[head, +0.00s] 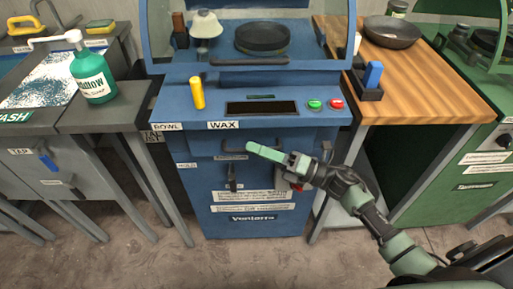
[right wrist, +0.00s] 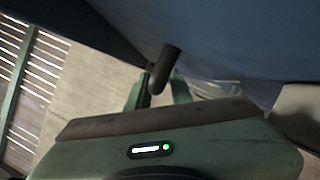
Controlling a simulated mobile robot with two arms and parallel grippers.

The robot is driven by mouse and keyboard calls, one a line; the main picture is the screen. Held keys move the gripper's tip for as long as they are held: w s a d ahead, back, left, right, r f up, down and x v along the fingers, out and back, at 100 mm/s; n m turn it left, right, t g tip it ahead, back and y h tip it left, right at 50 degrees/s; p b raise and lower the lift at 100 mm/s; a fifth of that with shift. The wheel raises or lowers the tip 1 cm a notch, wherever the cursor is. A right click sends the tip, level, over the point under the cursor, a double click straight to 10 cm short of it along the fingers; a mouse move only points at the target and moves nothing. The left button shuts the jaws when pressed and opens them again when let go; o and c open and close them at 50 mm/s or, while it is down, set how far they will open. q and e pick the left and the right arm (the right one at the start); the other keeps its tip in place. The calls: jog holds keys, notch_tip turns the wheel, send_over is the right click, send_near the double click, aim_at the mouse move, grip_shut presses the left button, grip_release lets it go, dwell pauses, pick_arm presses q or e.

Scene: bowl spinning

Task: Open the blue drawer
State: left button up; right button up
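The blue drawer (head: 205,147) is in the front of the blue machine, under the WAX label, and looks shut. Its dark bar handle (head: 230,151) runs across the front. My right gripper (head: 256,149) reaches in from the right, its green fingertips at the right end of this handle. In the right wrist view, a dark handle bar (right wrist: 166,68) juts from a blue surface, between the two green fingers of the gripper (right wrist: 157,90). The fingers are apart, and I see no firm contact with the bar. My left gripper is not in view.
A lower door handle (head: 232,178) sits below the drawer. A yellow cylinder (head: 197,93) and green and red buttons (head: 315,105) are on the machine above. A soap bottle (head: 91,72) stands on the left table; a wooden counter (head: 425,85) is at right.

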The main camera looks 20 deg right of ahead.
jog(key=shift+a, duration=0.1)
jog(key=shift+c, duration=0.3)
grip_shut()
dwell(1.1)
